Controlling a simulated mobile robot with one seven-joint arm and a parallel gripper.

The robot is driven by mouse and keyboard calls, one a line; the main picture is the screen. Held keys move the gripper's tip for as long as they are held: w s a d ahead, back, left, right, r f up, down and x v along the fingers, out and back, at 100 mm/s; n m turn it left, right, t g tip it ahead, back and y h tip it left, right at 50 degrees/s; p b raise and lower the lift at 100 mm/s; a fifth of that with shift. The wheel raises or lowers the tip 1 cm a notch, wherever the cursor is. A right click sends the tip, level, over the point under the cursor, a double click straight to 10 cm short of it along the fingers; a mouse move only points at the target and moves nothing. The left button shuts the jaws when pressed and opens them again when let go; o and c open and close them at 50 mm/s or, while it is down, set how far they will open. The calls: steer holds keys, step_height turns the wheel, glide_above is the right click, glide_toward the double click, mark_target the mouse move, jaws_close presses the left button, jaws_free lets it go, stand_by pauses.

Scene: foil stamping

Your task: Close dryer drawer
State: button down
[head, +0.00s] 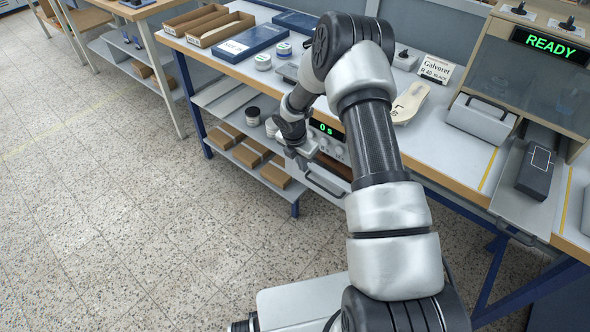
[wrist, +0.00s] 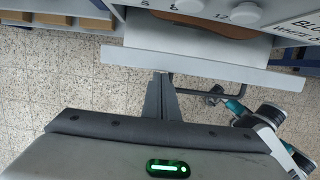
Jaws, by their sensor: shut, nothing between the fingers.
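The dryer (head: 327,130) sits under the bench top, its display reading "0 s". Its drawer (head: 318,174) stands partly out; in the wrist view its pale front panel (wrist: 215,66) crosses the picture, with a brown flat piece (wrist: 205,22) inside. The dark bar handle (wrist: 205,91) sticks out from the front panel, to the right of my fingers. My gripper (wrist: 161,78) is shut and empty, its fingertips at the outer face of the drawer front. I cannot tell whether they touch it. In the head view my arm partly hides the dryer and drawer.
On the bench lie a blue box (head: 250,42) and a tan sole-shaped piece (head: 409,103). A machine reading "READY" (head: 550,45) stands at right. The floor (head: 130,200) at left is clear.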

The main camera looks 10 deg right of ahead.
steer(key=w+d, duration=0.4)
steer(key=d, duration=0.1)
